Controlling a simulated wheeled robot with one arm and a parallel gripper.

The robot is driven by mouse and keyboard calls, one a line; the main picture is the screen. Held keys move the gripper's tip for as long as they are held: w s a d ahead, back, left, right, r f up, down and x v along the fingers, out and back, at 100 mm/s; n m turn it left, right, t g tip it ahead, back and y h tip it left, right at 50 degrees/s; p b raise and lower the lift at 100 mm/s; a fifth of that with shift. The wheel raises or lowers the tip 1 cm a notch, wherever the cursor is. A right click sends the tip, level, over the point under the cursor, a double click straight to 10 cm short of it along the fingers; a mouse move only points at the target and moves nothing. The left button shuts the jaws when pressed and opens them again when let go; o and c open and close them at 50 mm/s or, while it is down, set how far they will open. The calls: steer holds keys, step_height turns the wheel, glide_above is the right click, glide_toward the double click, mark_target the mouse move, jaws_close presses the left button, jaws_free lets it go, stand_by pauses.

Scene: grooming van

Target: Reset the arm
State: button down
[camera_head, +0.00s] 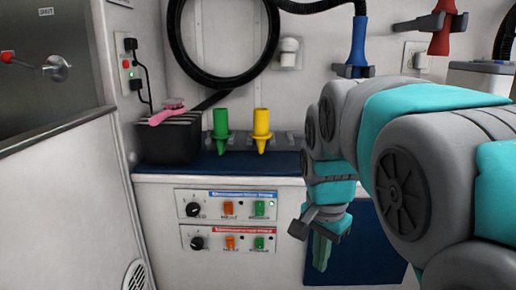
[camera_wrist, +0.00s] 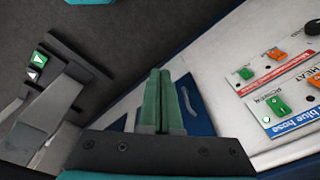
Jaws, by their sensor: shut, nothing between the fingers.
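My gripper (camera_head: 321,252) hangs at the end of my bent teal and grey arm, pointing down in front of the cabinet in the head view. Its green fingers lie side by side and are shut, with nothing between them. The wrist view shows the same shut fingers (camera_wrist: 160,102) in front of a blue panel (camera_wrist: 200,112) with a handle slot. The arm reaches in from the right and hides part of the cabinet and the blue counter.
A green nozzle (camera_head: 221,128) and a yellow nozzle (camera_head: 262,128) stand at the blue counter (camera_head: 230,164). A black bin (camera_head: 168,143) with a pink brush (camera_head: 166,114) is left of them. Control panels (camera_head: 228,205) are below. A blue nozzle (camera_head: 358,45) and a red nozzle (camera_head: 440,35) hang above.

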steer(key=s+d+f+n+g, duration=0.1)
steer(key=s+f+n, duration=0.4)
steer(key=s, duration=0.6)
steer(key=s+d+f+n+g, duration=0.1)
steer(key=s+d+f+n, duration=0.1)
steer(key=s+f+n, duration=0.2)
steer(key=s+f, duration=0.3)
steer(key=s, duration=0.4)
steer(key=shift+f+n+g+y, duration=0.3)
steer(key=shift+f+n+g, duration=0.05)
steer(key=shift+n+g, duration=0.05)
